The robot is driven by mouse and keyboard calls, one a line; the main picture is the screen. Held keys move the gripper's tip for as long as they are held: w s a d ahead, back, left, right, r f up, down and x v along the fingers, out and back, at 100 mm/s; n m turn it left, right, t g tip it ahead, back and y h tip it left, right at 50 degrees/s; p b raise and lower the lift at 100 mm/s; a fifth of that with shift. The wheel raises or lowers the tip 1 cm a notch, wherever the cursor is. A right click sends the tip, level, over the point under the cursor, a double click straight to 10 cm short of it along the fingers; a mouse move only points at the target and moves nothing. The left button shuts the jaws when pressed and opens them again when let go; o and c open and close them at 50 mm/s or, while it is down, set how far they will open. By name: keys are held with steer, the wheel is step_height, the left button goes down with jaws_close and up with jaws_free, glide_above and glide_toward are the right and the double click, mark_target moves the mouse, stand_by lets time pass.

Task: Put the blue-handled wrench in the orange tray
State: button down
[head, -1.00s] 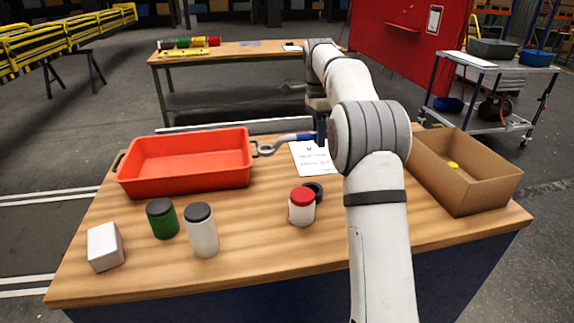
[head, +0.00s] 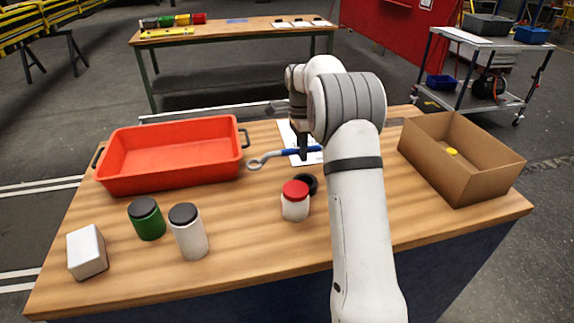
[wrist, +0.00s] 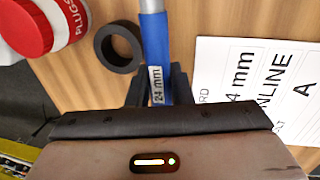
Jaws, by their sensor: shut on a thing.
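My gripper (head: 304,155) is shut on the blue-handled wrench (head: 288,153), right of the orange tray (head: 172,180). In the wrist view, my gripper's fingers (wrist: 158,88) flank the blue handle (wrist: 157,50), marked "24 mm". In the head view, the wrench's grey ring end points left, near the tray's right side and outside it. The head view does not clearly show how high the wrench is above the table. The tray is empty as far as I see, with dark handles at both ends. My arm hides part of the gripper.
A red-lidded jar (head: 295,202) and a black ring (head: 308,184) stand in front of the wrench. A green jar (head: 146,222), white jar (head: 188,238) and white box (head: 87,252) stand front left. A cardboard box (head: 470,180) is at right.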

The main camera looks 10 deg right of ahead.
steer(key=shift+f+p, duration=0.3)
steer(key=shift+f, duration=2.25)
steer(key=c, duration=1.6)
jaws_free()
